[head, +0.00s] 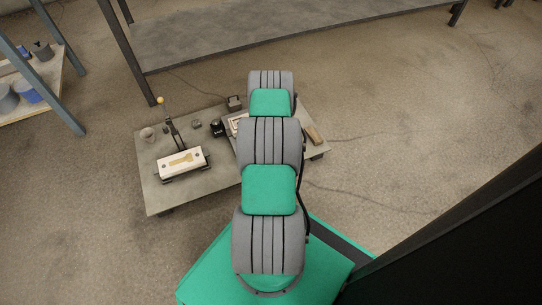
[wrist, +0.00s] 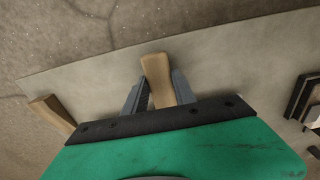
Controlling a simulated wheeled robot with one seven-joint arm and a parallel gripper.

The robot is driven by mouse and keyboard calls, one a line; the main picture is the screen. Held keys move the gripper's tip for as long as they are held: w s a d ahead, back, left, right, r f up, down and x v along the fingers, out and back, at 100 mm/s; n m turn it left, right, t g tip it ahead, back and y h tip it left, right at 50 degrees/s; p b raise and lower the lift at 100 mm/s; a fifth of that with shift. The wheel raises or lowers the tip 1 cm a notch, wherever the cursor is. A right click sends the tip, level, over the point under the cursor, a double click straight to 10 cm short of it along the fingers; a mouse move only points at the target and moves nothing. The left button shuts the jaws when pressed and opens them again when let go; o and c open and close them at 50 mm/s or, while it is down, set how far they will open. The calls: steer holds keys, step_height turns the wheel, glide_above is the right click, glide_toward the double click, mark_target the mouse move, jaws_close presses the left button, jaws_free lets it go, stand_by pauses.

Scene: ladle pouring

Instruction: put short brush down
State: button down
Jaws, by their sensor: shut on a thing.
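The short brush (wrist: 157,80) shows in the wrist view as a pale wooden handle between the two fingers of my gripper (wrist: 158,92). My gripper is shut on it. Its bristles are not in sight, and I cannot tell whether it touches the table top (wrist: 90,75). In the head view my arm hides the gripper and the held brush. A second wooden piece (wrist: 50,112) lies at the left of the wrist view, partly cut off by my gripper's body. A wooden piece (head: 314,134) also lies at the right edge of the low table (head: 215,184) in the head view.
On the table's left stand a pale mould with a yellow shape (head: 182,162), a small cup (head: 148,134) and a dark upright tool (head: 173,127). A black container (head: 217,127) stands near my arm. A dark-edged object (wrist: 303,96) is right in the wrist view. The front left table area is clear.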

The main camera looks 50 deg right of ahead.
steer(key=shift+f, duration=0.2)
steer(key=c, duration=1)
jaws_free()
steer(key=shift+r, duration=0.1)
step_height(320, 180, up, 12)
steer(key=p, duration=0.6)
steer(key=w+a+r+n, duration=0.1)
steer(key=w+a+r, duration=0.4)
steer(key=a+r, duration=0.5)
steer(key=w+a+r+n, duration=0.2)
steer(key=w+a+r, duration=0.4)
steer(key=r, duration=0.7)
steer(key=s+a+r+n+t, duration=0.1)
steer(key=s+a+r, duration=0.1)
steer(key=a+r, duration=0.4)
steer(key=s+a+r, duration=0.2)
steer(key=a+r, duration=0.1)
steer(key=a, duration=0.6)
steer(key=s+a+r, duration=0.1)
steer(key=s+a, duration=0.2)
steer(key=s+a+r+n, duration=0.1)
steer(key=s+a, duration=0.2)
steer(key=s+a+r+n, duration=0.1)
steer(key=s+a, duration=0.2)
steer(key=a, duration=0.1)
steer(key=shift+s+r+t+b, duration=0.3)
steer(key=shift+s+r+t, duration=0.05)
steer(key=shift+r+t, duration=0.05)
